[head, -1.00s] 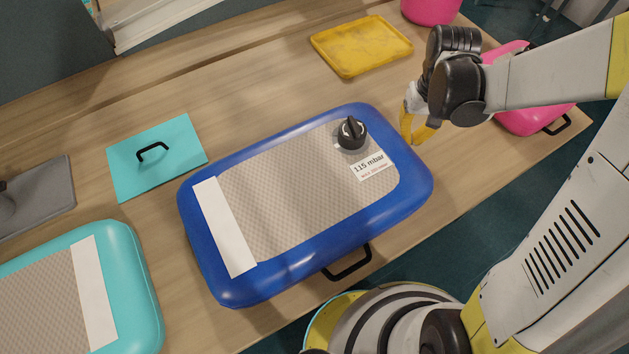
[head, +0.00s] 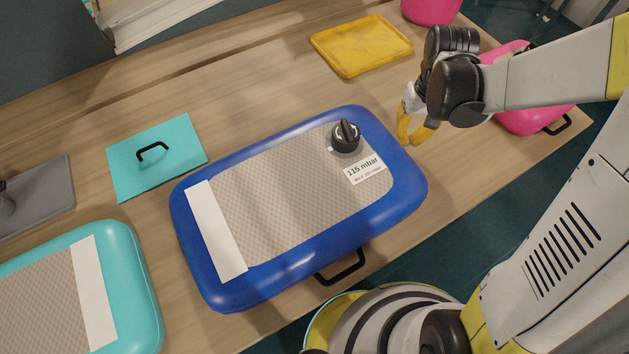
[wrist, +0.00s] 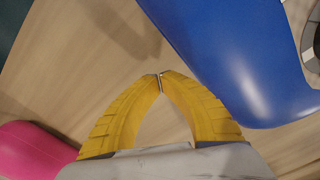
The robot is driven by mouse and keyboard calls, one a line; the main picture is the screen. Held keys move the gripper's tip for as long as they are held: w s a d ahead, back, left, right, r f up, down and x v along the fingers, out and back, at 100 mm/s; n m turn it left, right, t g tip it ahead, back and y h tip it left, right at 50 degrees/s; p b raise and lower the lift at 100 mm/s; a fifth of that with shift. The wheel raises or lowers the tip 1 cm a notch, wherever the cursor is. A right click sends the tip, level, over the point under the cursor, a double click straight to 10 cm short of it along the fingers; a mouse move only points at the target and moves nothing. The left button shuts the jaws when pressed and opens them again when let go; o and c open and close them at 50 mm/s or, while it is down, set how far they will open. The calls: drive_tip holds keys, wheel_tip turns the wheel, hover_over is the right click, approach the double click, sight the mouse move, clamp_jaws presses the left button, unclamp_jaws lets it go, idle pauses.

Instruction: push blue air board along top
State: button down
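The blue air board (head: 300,268) lies flat on the wooden table, with a grey textured top, a white strip at its left, a black knob, a "115 mbar" label and a black handle on its front side. My gripper (head: 414,136) is at the board's right end, low over the table. In the wrist view the yellow fingertips (wrist: 160,78) meet, with nothing between them. The blue board (wrist: 245,60) fills the upper right there, and the right finger is against or very close to its edge; I cannot tell which.
A turquoise board (head: 140,270) lies at the lower left, with a gap to the blue board. A turquoise plate with a handle (head: 180,150), a yellow tray (head: 360,45) and a grey plate (head: 50,195) lie behind. A pink board (head: 525,120) is right of my gripper.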

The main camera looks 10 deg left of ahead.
drive_tip(key=shift+w+d, duration=0.55)
drive_tip(key=shift+d, duration=0.25)
wheel_tip(320, 180, up, 10)
drive_tip(key=p, duration=0.7)
drive_tip(key=s+r+m+t+b, duration=0.1)
drive_tip(key=s+r+t+b, duration=0.2)
drive_tip(key=s+r+t, duration=0.4)
drive_tip(key=s+r, duration=0.3)
drive_tip(key=s, duration=0.2)
drive_tip(key=shift+s+d, duration=0.15)
drive_tip(key=shift+s, duration=0.15)
drive_tip(key=shift+w, duration=0.15)
